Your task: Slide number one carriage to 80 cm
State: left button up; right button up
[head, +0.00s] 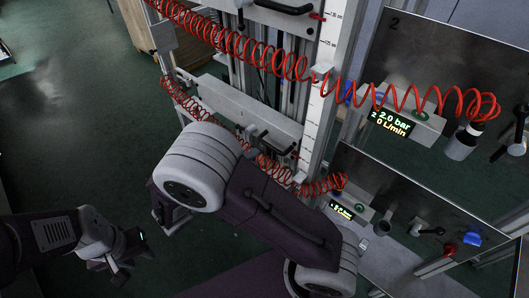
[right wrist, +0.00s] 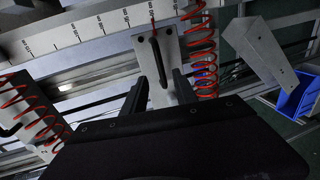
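In the head view, an upper grey carriage with a black handle (head: 285,8) and red pointer sits on a vertical rail with a cm scale (head: 328,60). A lower grey carriage (head: 240,108) sits beneath it, partly hidden by red coils and my right arm. I see no number on either. In the right wrist view, my open right gripper (right wrist: 160,90) has its fingers on either side of a grey carriage plate's upright black handle (right wrist: 158,60), with a visible gap. The head view hides this gripper. My left gripper (head: 120,258) is low at left, away from the rails; its opening is unclear.
Red coiled hoses (head: 250,50) hang across the frame and rail. A panel marked 2 (head: 440,60) has a display reading 2.0 bar, 0 L/min; another panel (head: 400,200) stands below. A blue bin (right wrist: 298,95) is at right in the wrist view. Floor at left is clear.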

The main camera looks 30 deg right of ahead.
aim_at(272, 146)
jog(key=x, duration=0.9)
jog(key=shift+d+f, duration=0.1)
jog(key=shift+d, duration=0.2)
grip_shut()
dwell(0.9)
